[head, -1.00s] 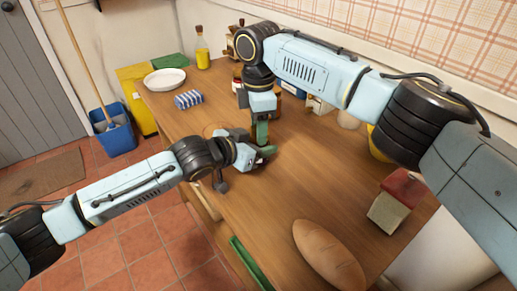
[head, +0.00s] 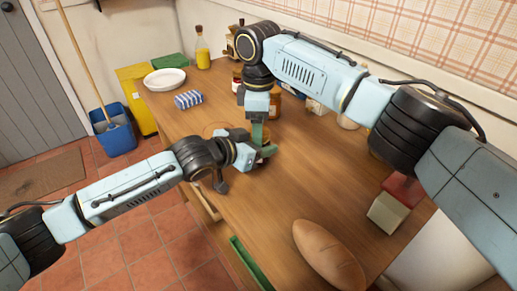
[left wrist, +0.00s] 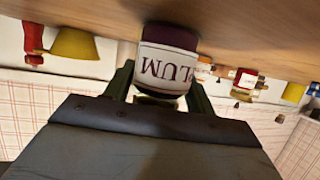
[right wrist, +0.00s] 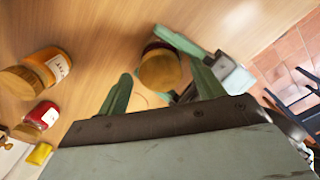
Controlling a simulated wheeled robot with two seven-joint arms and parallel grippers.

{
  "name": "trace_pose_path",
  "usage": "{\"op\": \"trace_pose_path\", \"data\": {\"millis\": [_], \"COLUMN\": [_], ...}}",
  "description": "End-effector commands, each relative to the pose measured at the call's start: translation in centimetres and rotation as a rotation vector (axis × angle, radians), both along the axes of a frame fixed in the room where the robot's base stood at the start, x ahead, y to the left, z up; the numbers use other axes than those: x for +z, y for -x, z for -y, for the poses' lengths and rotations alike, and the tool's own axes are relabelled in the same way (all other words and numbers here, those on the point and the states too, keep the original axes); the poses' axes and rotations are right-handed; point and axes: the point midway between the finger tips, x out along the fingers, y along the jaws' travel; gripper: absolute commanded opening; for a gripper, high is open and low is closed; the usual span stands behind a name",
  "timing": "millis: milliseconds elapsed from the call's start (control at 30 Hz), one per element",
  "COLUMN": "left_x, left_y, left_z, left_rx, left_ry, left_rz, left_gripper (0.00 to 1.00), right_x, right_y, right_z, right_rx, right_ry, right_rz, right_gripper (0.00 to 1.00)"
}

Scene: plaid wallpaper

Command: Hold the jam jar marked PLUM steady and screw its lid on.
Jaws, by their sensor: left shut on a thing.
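The jam jar marked PLUM (left wrist: 168,65) is dark with a white label and appears upside down in the left wrist view. My left gripper (head: 266,152) is shut on it over the table. In the right wrist view, the jar's round gold-brown lid (right wrist: 160,70) shows from above on the dark jar. I cannot tell how tightly it sits. My right gripper (right wrist: 160,88) is open above the jar, its green fingers on either side of the lid and apart from it. In the head view the grippers hide most of the jar.
An orange jar (right wrist: 48,68) and a red jar (right wrist: 42,115) stand nearby on the wooden table (head: 290,185).

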Motion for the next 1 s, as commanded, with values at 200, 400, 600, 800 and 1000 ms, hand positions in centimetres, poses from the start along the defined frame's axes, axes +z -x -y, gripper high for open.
{"op": "trace_pose_path", "data": {"millis": [200,400,600,800,1000], "left_x": [0.0,0.0,0.0,0.0,0.0], "left_y": [0.0,0.0,0.0,0.0,0.0], "left_z": [-0.1,-0.1,-0.1,-0.1,0.0], "left_rx": [0.001,0.001,0.001,0.001,0.001], "left_ry": [-0.001,-0.001,-0.001,-0.001,-0.001], "left_rz": [0.000,0.000,0.000,0.000,0.000], "left_gripper": [0.00,0.00,0.00,0.00,0.00], "right_x": [0.0,1.8,4.3,4.4,5.1], "right_y": [0.1,0.0,0.0,0.1,0.0], "right_z": [0.0,-0.1,-0.1,0.0,0.0], "right_rx": [0.002,0.002,0.002,0.002,0.046], "right_ry": [0.000,-0.001,0.001,0.001,0.001], "right_rz": [-0.003,0.000,0.000,-0.002,0.000], "right_gripper": [0.69,0.69,0.69,0.69,0.57]}}
